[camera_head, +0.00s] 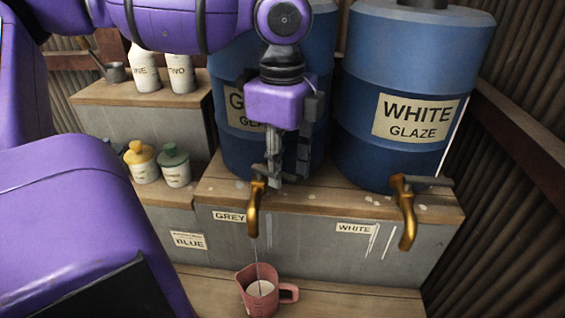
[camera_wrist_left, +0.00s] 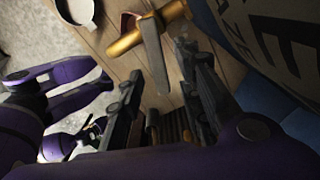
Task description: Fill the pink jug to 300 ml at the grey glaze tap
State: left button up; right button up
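The pink jug (camera_head: 244,287) stands upright on the lower wooden ledge, below the grey glaze tap (camera_head: 253,209). A thin stream falls from the tap's gold spout into the jug, and pale liquid shows inside. I cannot read a level mark. My left gripper (camera_head: 273,172) points down at the tap's handle. In the left wrist view its fingers (camera_wrist_left: 160,95) are apart, with the tap's grey lever (camera_wrist_left: 154,58) extending between them and visible gaps beside it. Purple links of mine show at the left of that view; I cannot make out my right gripper clearly.
The white glaze barrel (camera_head: 390,75) with its gold tap (camera_head: 406,215) stands at the right. The grey glaze barrel (camera_head: 232,150) is partly behind my arm. Yellow-lidded (camera_head: 142,163) and green-lidded (camera_head: 175,167) jars stand left. The ledge right of the jug is clear.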

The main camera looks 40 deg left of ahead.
pick_arm(q)
notch_tip(320, 180, up, 12)
dwell(0.6)
jog(key=shift+d, duration=0.1)
